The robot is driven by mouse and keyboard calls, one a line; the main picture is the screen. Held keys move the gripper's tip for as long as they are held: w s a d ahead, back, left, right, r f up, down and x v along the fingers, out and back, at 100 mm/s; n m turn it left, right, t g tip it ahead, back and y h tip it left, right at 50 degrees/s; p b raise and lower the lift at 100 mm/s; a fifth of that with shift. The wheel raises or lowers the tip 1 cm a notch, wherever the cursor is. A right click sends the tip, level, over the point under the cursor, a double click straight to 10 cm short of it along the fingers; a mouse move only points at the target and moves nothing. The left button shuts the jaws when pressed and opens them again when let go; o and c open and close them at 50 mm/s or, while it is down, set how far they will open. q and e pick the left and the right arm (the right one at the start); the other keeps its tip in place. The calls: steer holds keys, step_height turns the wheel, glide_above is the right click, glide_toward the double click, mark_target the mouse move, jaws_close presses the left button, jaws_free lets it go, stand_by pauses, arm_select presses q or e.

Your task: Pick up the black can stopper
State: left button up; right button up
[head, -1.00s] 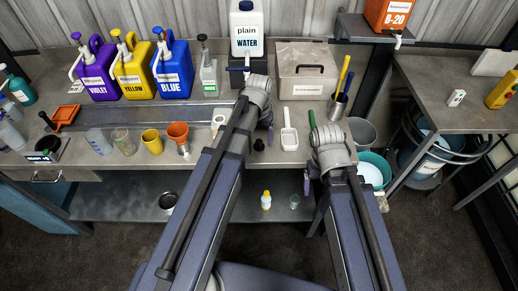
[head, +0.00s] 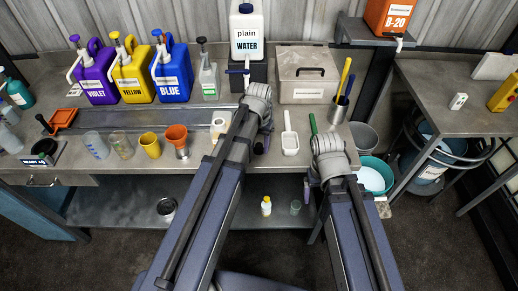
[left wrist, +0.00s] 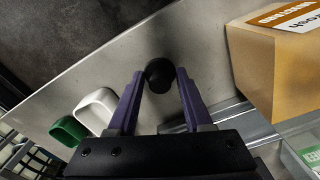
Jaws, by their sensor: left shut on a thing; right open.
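The black can stopper (left wrist: 160,75) shows in the left wrist view as a dark round knob between the two purple fingertips. My left gripper (left wrist: 160,82) is shut on it over the grey bench top. I cannot tell whether the stopper is clear of the surface. In the head view my left gripper (head: 261,145) is near the bench's front edge, mostly behind my arm, and the stopper is hidden there. My right gripper (head: 307,189) is low by the bench's front edge, mostly hidden by its arm. It is open, with no object visible in it.
A white scoop (head: 290,142) lies right of my left gripper. An orange cup (head: 176,135) and a yellow cup (head: 150,146) stand to its left. A grey box (head: 307,72) and the water container (head: 248,35) stand behind. Teal bucket (head: 372,178) is at right.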

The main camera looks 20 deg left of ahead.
arm_select(q)
jaws_close()
